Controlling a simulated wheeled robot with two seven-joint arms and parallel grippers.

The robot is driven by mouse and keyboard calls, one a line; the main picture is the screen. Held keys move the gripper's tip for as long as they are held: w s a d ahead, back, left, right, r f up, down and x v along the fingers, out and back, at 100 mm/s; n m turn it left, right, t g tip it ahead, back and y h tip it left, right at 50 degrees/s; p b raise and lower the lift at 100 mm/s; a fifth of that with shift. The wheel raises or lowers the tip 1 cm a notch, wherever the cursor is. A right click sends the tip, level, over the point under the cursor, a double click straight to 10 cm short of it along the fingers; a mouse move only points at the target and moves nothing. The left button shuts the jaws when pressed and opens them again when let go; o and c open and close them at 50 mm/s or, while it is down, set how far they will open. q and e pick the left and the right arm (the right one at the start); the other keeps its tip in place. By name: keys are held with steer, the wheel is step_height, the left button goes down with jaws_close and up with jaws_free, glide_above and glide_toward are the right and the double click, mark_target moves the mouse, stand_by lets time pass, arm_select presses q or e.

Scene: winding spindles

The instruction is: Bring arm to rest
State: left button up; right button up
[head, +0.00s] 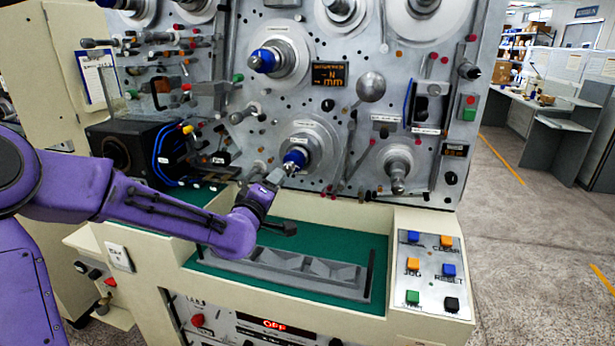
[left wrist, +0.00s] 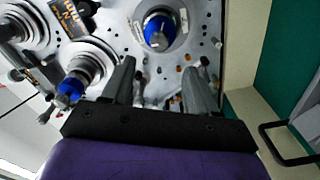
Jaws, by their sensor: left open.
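My left arm reaches in from the left of the head view. Its gripper (head: 280,172) is up against the machine's front, close to the lower spindle with a blue tip (head: 295,158). In the left wrist view my left gripper (left wrist: 160,80) has its two fingers apart with nothing between them. Beyond the fingers is a spindle with a blue hub (left wrist: 158,30), which I cannot tell to be touching or apart. Another blue-tipped spindle (left wrist: 72,88) lies left of the fingers. My right gripper is not in view.
The winding machine (head: 345,100) carries several spindles, knobs and levers. Below the arm is a green-lined tray with a grey slotted holder (head: 290,270). A button panel (head: 430,270) is at the right. Open floor (head: 520,230) lies right of the machine.

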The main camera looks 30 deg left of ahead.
arm_select(q)
steer(key=shift+f, duration=0.1)
steer(key=s+d+f+m+g, duration=0.1)
steer(key=s+d+f+g, duration=0.1)
steer(key=f, duration=0.7)
steer(key=s+d+f+m+g+h, duration=0.1)
steer(key=s+f, duration=0.3)
steer(key=f, duration=0.5)
steer(key=s+d+f+m+g, duration=0.2)
steer(key=s+f+g, duration=0.1)
steer(key=f, duration=0.6)
steer(key=shift+d+f+g, duration=0.1)
steer(key=shift+d+g, duration=0.2)
steer(key=shift+d, duration=0.1)
steer(key=s+d+f+m+g, duration=0.1)
steer(key=s+f+m+g, duration=0.15)
steer(key=s+f, duration=0.5)
steer(key=s+d+f+m+g, duration=0.1)
steer(key=s+d+f+g, duration=0.2)
steer(key=s, duration=0.8)
steer(key=s+f+m+g, duration=0.2)
steer(key=s+f, duration=0.5)
steer(key=s, duration=0.2)
step_height(320, 180, down, 7)
steer(key=b, duration=0.7)
steer(key=shift+w+a+f+b, duration=0.15)
steer(key=shift+w+b, duration=0.05)
steer(key=shift+b, duration=0.2)
